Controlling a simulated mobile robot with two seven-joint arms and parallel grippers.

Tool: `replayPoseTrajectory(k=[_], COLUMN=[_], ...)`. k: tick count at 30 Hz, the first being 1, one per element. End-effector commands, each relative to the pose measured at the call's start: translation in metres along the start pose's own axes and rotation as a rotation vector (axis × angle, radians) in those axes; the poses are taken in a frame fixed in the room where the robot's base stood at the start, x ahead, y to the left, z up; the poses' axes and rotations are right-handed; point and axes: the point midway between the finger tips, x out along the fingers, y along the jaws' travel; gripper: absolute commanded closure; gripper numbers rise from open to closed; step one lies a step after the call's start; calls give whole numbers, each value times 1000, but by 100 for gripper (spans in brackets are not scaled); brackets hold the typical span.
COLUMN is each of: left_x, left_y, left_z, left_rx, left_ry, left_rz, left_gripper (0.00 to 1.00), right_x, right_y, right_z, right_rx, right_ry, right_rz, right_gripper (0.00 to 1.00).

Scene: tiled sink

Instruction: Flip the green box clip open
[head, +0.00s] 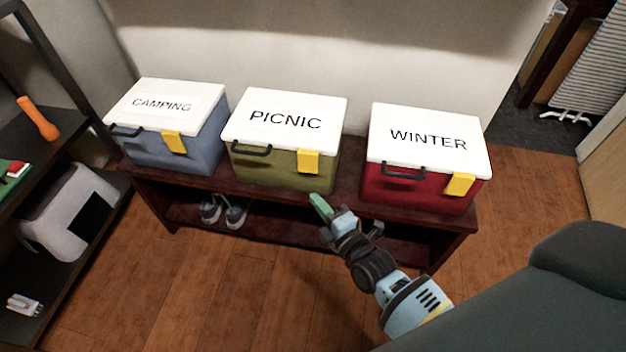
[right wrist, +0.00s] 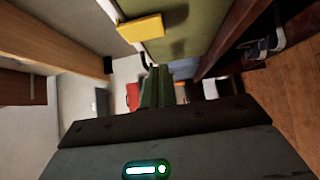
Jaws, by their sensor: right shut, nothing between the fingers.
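The green box (head: 275,172) has a white lid (head: 285,118) marked PICNIC and stands in the middle of the dark red bench. Its yellow clip (head: 308,162) lies over the front edge of the lid, at the right part of the front, and looks folded down. My right gripper (head: 320,207) is shut and empty, just in front of the box and below the clip, apart from it. In the right wrist view the yellow clip (right wrist: 141,27) and the green box wall (right wrist: 185,25) are beyond the green fingers (right wrist: 155,88). My left gripper is not in view.
A blue CAMPING box (head: 180,148) stands to the left and a red WINTER box (head: 415,190) to the right, both with yellow clips. Shoes (head: 224,212) sit on the lower shelf of the bench (head: 455,222). A dark shelf unit is at far left. The wooden floor in front is clear.

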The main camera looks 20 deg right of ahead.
Motion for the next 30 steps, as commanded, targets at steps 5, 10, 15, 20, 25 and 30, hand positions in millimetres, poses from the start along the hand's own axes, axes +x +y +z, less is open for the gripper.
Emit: replayPoseTrajectory(k=[5, 10, 15, 20, 25, 30], left_x=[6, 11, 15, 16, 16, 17], left_y=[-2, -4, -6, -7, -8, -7], left_z=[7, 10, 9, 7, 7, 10], left_rx=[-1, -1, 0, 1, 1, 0], left_ry=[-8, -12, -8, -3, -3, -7], left_rz=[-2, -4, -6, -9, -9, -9], left_gripper=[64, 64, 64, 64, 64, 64], right_x=[34, 53, 63, 66, 66, 67], right_y=[-1, -2, -1, -1, 0, -2], right_z=[-1, 15, 25, 28, 28, 29], right_rx=[2, -2, -1, 0, 1, -5], right_ry=[1, 0, 1, 1, 1, 0], right_rz=[0, -2, -1, -2, -1, 4], right_gripper=[100, 100, 100, 100, 100, 100])
